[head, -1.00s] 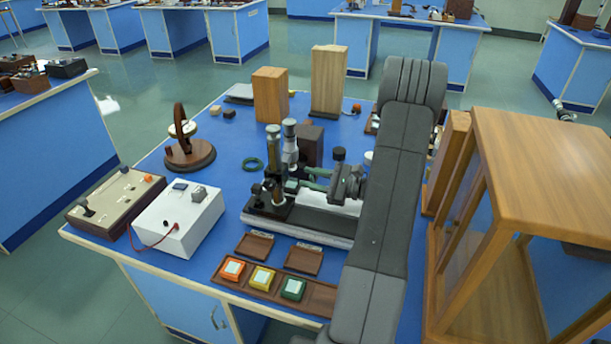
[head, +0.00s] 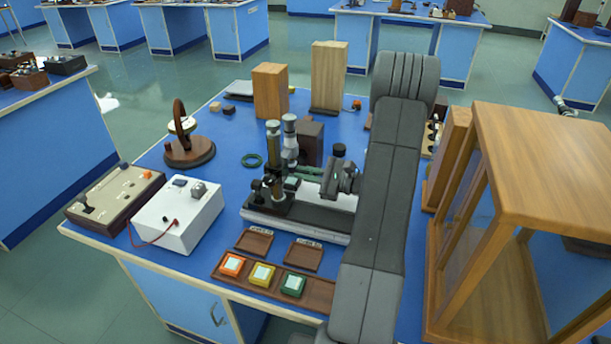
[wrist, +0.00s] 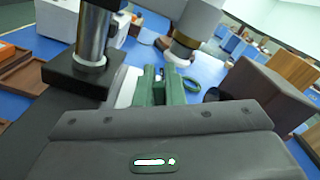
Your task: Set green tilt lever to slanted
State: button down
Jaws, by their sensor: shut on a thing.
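My gripper (head: 322,186) is at the right side of the microscope-like instrument (head: 274,165), which stands on a dark and white base on the blue bench. In the wrist view, my gripper's green fingers (wrist: 162,86) are close together, just past its dark grey body. They are shut on a small green part that I take for the green tilt lever. The lever is mostly hidden by the fingers, so its angle cannot be read. A steel column (wrist: 94,38) on a black block stands at the left in the wrist view, and a pale tube hangs above the fingers.
A dark brown block (head: 310,143) stands close behind the instrument. A white box (head: 178,217) and trays with coloured buttons (head: 263,275) are toward the front. A wooden glazed case (head: 545,150) stands at the right.

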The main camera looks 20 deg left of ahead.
jog(key=n+b, duration=0.1)
jog(key=b, duration=0.1)
jog(key=f+n+b, duration=0.1)
jog(key=b, duration=0.1)
jog(key=shift+s, duration=0.3)
jog(key=shift+s+r+n+b, duration=0.15)
jog(key=shift+n+b, duration=0.55)
jog(key=shift+b, duration=0.15)
jog(key=c, duration=1.5)
grip_release()
jog(key=d, duration=0.7)
jog(key=shift+s+d+b, duration=0.1)
jog(key=shift+d+b, duration=0.2)
jog(key=shift+b, duration=0.05)
jog(key=shift+a, duration=0.15)
